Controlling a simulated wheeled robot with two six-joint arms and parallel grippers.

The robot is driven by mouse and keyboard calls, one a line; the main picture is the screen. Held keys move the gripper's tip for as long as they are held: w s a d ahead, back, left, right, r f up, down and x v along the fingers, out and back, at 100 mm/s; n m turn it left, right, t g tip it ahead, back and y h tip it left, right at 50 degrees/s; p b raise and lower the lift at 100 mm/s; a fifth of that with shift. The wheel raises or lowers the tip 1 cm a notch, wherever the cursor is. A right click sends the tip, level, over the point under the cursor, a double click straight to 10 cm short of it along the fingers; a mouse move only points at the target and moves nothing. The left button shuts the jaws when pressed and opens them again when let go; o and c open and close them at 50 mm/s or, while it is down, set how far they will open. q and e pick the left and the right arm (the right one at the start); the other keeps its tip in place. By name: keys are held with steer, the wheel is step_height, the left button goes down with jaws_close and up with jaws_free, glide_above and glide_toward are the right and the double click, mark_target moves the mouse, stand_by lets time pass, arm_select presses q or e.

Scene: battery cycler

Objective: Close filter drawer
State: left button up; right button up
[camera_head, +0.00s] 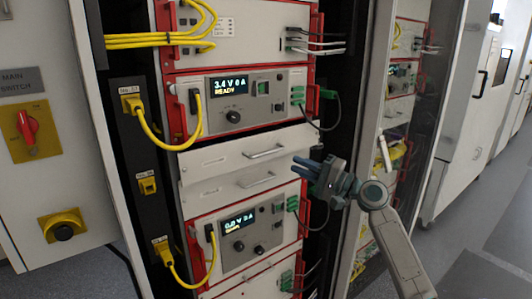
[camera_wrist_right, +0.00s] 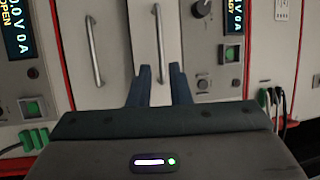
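Two white drawer fronts sit one above the other in the rack. The upper drawer (camera_head: 215,162) has a bar handle (camera_head: 264,151) and seems to stand out a little from the rack. The lower drawer (camera_head: 215,192) has a similar handle (camera_head: 257,180). The frames do not show which is the filter drawer. My right gripper (camera_head: 299,167) is at the right side of these drawers, fingers pointing at the rack. In the right wrist view, its two fingers (camera_wrist_right: 159,80) are apart and empty, with one handle (camera_wrist_right: 159,45) in line with the gap; contact cannot be told. My left gripper is out of view.
An instrument reading READY (camera_head: 229,87) is above the drawers and another (camera_head: 238,223) below. Yellow cables (camera_head: 150,135) loop at the left and a dark cable (camera_head: 333,110) at the right. A glass door (camera_head: 385,110) stands open to the right, near my right arm.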

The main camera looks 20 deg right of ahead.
mark_target(269, 153)
steer(key=p+x, duration=0.4)
steer(key=x, duration=0.6)
steer(key=shift+r, duration=0.1)
steer(key=shift+a, duration=0.1)
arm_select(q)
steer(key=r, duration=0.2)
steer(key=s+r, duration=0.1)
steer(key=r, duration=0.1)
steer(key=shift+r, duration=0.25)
arm_select(e)
jaws_close()
steer(key=shift+w, duration=0.1)
